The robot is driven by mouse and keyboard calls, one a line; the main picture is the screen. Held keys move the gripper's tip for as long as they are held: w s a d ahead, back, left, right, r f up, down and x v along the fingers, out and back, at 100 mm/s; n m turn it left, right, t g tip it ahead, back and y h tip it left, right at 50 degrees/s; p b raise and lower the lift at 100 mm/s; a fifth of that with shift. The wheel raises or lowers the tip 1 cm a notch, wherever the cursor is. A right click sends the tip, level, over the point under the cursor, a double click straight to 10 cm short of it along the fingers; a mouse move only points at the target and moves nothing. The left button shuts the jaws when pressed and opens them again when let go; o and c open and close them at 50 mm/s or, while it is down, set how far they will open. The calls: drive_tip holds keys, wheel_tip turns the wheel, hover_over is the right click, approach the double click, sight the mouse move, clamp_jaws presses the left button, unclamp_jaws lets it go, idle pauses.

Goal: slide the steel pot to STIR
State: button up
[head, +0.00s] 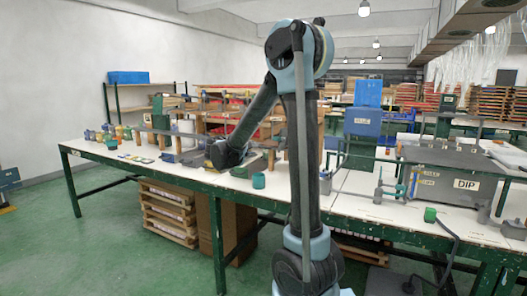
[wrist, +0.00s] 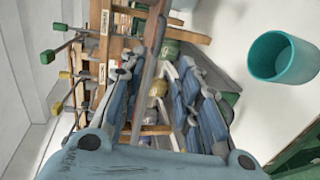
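My gripper (wrist: 158,95) is open in the wrist view, with its two blue-grey fingers well apart. Pale and yellowish rounded items and a greenish jar (wrist: 169,50) show beyond and between the fingers; I cannot tell whether anything touches them. In the head view my gripper is low over the white table, mostly hidden by my own arm. I cannot pick out the steel pot with certainty in either view. A wooden rack (wrist: 121,22) with small labels stands beside my gripper in the wrist view; the labels are too small to read, so STIR cannot be made out.
A teal cup (head: 259,180) stands near the front edge of the white table (head: 200,180); it also shows in the wrist view (wrist: 283,58). Levers with coloured knobs (wrist: 48,57) stick out from the rack. A grey tank marked DIP (head: 450,184) stands at right.

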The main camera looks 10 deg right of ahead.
drive_tip(key=x, duration=1.6)
drive_tip(key=shift+w+f, duration=0.1)
drive_tip(key=shift+f, duration=0.05)
drive_tip(key=shift+c, duration=0.2)
drive_tip(key=shift+d, duration=0.1)
clamp_jaws()
